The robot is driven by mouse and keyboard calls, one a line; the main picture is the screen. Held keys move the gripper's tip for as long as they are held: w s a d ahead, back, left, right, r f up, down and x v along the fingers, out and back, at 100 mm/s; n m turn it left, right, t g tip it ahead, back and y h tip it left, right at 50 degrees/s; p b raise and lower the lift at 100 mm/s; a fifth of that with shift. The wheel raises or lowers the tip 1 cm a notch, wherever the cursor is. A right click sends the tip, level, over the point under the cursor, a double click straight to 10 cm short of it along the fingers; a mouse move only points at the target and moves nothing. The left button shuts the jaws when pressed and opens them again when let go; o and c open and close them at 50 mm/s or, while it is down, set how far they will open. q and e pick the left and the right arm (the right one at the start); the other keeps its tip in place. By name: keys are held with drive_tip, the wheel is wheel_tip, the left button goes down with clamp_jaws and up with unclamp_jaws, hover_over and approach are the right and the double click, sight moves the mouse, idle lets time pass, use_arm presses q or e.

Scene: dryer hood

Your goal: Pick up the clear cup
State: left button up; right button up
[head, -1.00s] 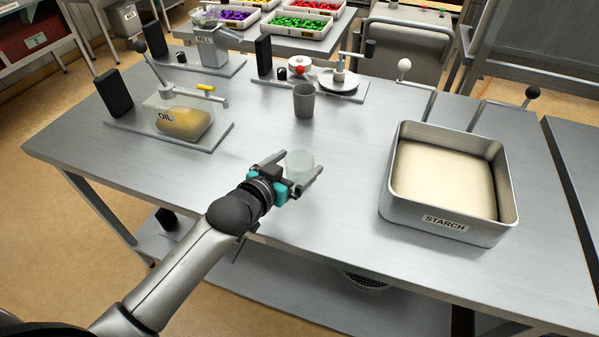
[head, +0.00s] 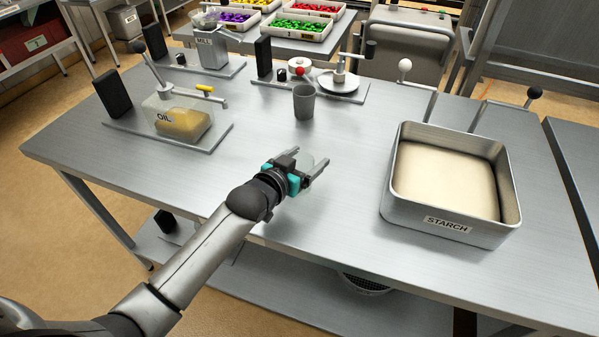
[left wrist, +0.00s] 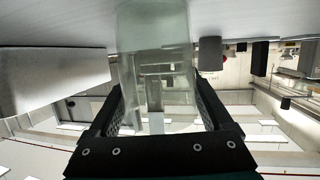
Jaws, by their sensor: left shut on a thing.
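The clear cup (head: 306,160) is a small see-through, greenish cup at the front middle of the metal table. My left gripper (head: 313,166) is shut on it, with one finger on each side. In the left wrist view the cup (left wrist: 157,60) fills the space between the two fingers (left wrist: 160,108), and that picture is upside down. The gripper body hides part of the cup in the head view. I cannot tell whether the cup's base touches the table. My right gripper is not in view.
A grey cup (head: 304,102) stands behind the clear cup. The STARCH bin (head: 452,226) is to the right, the OIL dispenser (head: 178,118) to the left. A stand with a round plate (head: 338,82) and a MILL (head: 212,45) are at the back. The table between is clear.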

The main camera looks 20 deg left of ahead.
use_arm(q)
drive_tip(key=c, duration=0.5)
drive_tip(key=shift+c, duration=0.2)
